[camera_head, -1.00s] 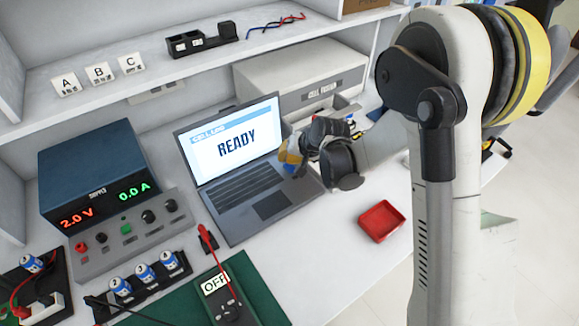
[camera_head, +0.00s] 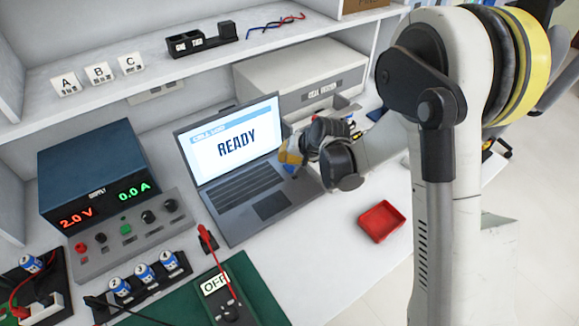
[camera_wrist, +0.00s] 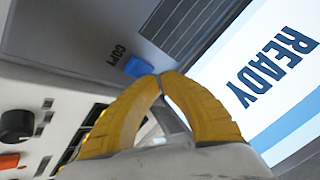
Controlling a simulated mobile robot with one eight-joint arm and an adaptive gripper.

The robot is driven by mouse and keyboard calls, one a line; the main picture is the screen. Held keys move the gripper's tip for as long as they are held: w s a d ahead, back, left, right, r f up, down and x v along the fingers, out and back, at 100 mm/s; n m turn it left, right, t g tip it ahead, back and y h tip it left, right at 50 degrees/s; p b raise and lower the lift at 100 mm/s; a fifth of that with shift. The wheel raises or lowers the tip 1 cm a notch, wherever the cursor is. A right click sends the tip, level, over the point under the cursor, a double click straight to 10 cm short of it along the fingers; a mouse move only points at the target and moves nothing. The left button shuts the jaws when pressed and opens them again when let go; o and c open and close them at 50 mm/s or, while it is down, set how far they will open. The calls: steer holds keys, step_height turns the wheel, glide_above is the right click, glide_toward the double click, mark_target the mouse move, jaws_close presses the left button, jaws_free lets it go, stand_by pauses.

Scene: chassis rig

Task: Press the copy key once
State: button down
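The laptop (camera_head: 238,215) stands open on the bench, with READY on its screen (camera_head: 262,128). In the wrist view the copy key (camera_wrist: 137,66) is a small blue block on the grey laptop deck, beside the printed word COPY. My gripper (camera_wrist: 162,76) has two yellow fingers with their tips together and nothing between them. The tips are right beside the blue key and overlap its edge in the picture; I cannot tell whether they touch it. In the head view my gripper (camera_head: 288,158) is over the laptop's right side, by the screen's lower right corner.
The cell tester (camera_head: 290,75) stands behind the laptop. A red tray (camera_head: 381,221) lies to the right on clear bench. The power supply (camera_head: 100,170), a battery holder (camera_head: 135,295) and a meter (camera_head: 228,308) stand left and front. A shelf runs above.

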mark_target(287, 165)
steer(key=shift+f+b, duration=0.3)
steer(key=shift+f, duration=0.05)
steer(key=shift+f+b, duration=0.4)
steer(key=shift+f, duration=0.05)
stand_by(0.5)
steer(key=shift+r, duration=0.15)
stand_by(0.3)
steer(key=shift+r+p, duration=0.55)
steer(key=shift+r, duration=0.2)
steer(key=shift+r+p, duration=1.6)
steer(key=shift+r, duration=0.9)
